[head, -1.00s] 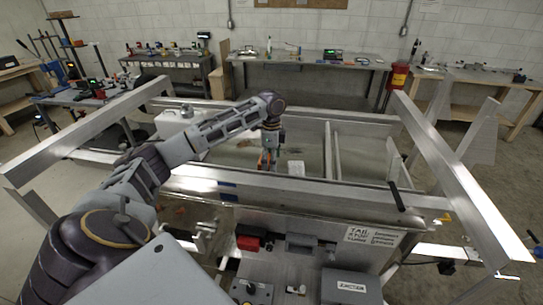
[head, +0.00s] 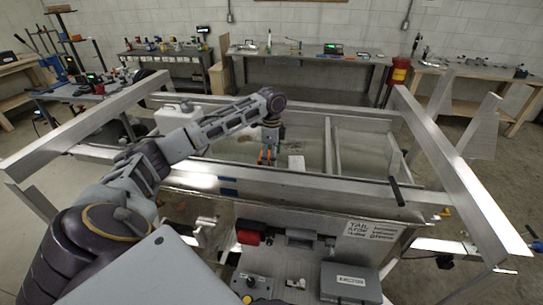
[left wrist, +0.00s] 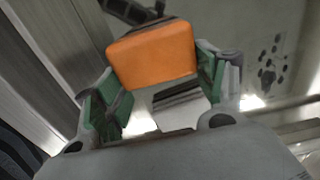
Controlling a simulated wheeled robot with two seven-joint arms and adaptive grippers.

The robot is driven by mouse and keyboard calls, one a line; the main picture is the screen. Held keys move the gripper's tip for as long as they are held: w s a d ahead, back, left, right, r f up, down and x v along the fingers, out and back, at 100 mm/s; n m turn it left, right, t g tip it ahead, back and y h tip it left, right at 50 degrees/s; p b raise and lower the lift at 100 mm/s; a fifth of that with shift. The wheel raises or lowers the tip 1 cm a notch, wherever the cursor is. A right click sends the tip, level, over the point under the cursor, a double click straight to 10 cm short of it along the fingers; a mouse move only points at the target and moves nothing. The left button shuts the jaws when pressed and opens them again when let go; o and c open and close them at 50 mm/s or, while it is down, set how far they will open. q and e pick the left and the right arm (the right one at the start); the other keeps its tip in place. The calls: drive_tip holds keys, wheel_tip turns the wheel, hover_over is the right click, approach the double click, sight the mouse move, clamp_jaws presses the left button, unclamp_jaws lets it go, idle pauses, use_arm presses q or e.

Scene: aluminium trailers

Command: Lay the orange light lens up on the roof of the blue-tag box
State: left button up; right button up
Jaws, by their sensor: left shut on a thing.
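My left gripper (head: 268,154) hangs down over the inside of the trailer frame in the head view. In the left wrist view the orange light lens (left wrist: 152,54) is a rounded orange block between the green finger pads of that gripper (left wrist: 158,88). The gripper is shut on it. In the head view only small bits of orange show at the fingertips. I cannot make out a box with a blue tag for sure. Blue marks (head: 228,186) show on the near aluminium beam. My right gripper is in neither view.
The near aluminium beam (head: 300,186) crosses below my forearm. A small white object (head: 296,162) lies right of the gripper inside the frame. A white container (head: 180,112) stands behind my arm. A red light (head: 248,238) and a grey box (head: 350,284) are at the front.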

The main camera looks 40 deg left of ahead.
use_arm(q)
drive_tip(key=shift+f, duration=0.35)
drive_tip(key=o, duration=1.2)
drive_tip(key=shift+r, duration=0.2)
drive_tip(key=shift+r, duration=4.25)
